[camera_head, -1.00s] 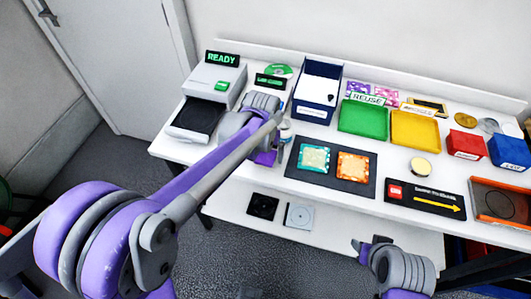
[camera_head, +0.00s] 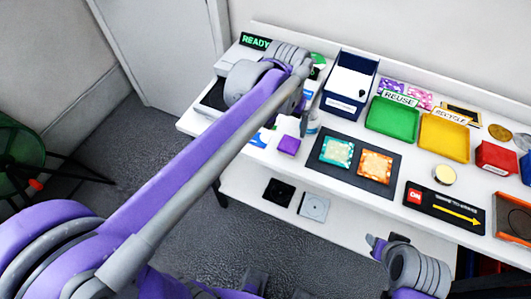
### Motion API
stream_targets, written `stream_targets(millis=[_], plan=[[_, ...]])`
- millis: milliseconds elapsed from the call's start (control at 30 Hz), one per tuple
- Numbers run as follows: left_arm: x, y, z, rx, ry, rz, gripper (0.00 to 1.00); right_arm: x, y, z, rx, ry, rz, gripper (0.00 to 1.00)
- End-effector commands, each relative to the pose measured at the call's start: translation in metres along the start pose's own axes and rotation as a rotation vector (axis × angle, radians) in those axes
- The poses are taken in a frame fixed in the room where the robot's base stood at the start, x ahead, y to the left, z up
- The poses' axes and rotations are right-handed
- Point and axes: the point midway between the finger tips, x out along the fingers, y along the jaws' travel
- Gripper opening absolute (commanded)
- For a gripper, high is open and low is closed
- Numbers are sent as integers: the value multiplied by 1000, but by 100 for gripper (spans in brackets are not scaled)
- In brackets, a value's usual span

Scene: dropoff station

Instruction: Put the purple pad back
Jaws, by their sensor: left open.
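A small purple pad (camera_head: 289,145) lies flat near the front left edge of the white table. My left arm reaches across the table from the lower left. My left gripper (camera_head: 302,96) is open beyond the pad, largely hidden by its own wrist and apart from the pad. My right gripper (camera_head: 376,246) is in front of the table at the lower right, away from the pad; its jaw opening is unclear.
A grey bottle-like object (camera_head: 311,121) stands beside the pad. A dark mat (camera_head: 365,184) holds a teal and an orange square. A blue bin (camera_head: 343,106), green tray (camera_head: 393,116) and yellow tray (camera_head: 444,137) stand behind. A READY machine (camera_head: 237,57) is partly hidden.

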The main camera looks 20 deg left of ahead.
Motion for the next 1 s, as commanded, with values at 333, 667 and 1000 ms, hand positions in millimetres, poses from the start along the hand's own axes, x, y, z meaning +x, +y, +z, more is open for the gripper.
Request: stream_targets(millis=[333, 667, 1000], plan=[[34, -28, 131, -22, 214, -3, 100, 0, 0, 0, 0, 0, 0, 50], [65, -35, 184, -29, 312, -13, 100, 0, 0, 0, 0, 0, 0, 50], [63, -35, 183, -29, 314, -12, 100, -2, 0, -1, 0, 1, 0, 50]])
